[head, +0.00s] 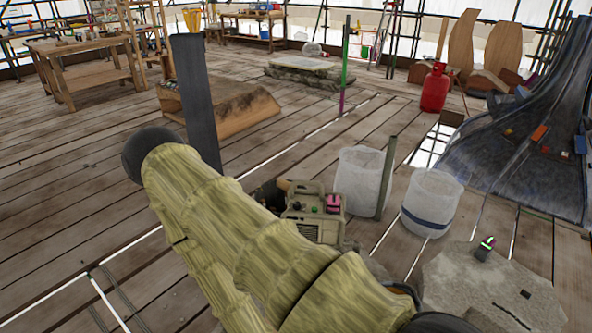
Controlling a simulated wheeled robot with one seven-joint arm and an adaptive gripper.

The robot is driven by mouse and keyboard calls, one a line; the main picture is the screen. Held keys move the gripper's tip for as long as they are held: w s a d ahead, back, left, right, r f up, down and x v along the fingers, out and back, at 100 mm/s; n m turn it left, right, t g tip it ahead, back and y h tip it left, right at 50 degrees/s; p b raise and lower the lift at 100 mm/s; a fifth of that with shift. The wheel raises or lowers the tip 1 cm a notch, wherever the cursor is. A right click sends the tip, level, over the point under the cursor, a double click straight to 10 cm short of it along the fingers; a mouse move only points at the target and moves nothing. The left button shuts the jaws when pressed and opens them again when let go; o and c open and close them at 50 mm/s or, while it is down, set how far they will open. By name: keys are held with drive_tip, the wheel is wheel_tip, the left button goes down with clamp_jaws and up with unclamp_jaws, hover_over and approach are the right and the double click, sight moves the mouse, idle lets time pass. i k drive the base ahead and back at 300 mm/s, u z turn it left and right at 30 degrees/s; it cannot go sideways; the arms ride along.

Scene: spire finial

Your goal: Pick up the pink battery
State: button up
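A small bright pink block (334,203), which looks like the pink battery, sits at the upper right of a beige boxy machine (318,226) with a carrying handle on the deck. It is partly dark, and I cannot tell whether it is slotted in or only resting there. My arm, in a yellow-green ribbed sleeve, crosses the lower middle in front of the machine's lower left. My gripper is not in view. A small dark item (484,248) with green and pink marks lies on a pale stone slab (455,285) at the lower right.
Two whitish translucent bins (359,182) (428,205) stand right of the machine, with a green post (387,178) between them. A dark upright board (196,105) rises behind my arm. A red gas cylinder (435,88) stands farther back. The plank floor at left is largely clear.

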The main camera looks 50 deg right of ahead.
sight(333, 207)
drive_tip(key=u, duration=0.05)
drive_tip(key=k, duration=0.6)
drive_tip(key=z, duration=0.75)
drive_tip(key=i, duration=0.5)
